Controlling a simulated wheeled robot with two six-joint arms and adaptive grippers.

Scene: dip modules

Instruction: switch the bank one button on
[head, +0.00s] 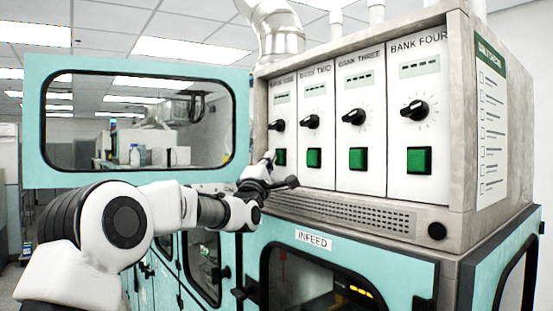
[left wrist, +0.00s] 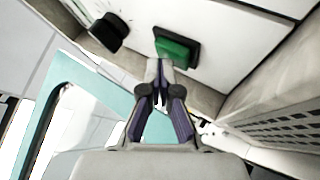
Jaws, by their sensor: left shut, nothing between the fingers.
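The bank one panel (head: 283,95) is the leftmost of the panels on the grey control box. Its green button (head: 281,157) sits in a black frame below a black knob (head: 277,125). My left gripper (head: 270,158) is in front of the lower part of this panel, beside the button. In the left wrist view, the green button (left wrist: 174,49) is just beyond the tips of my left gripper (left wrist: 160,66), which is shut and empty. I cannot tell whether the tips touch the button. The knob (left wrist: 108,32) is to the upper left there. My right gripper is out of view.
The bank two (head: 314,158), bank three (head: 357,158) and bank four (head: 419,160) buttons are to the right. A vented ledge (head: 345,212) juts out below the panels. An open teal windowed door (head: 50,170) stands at the left.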

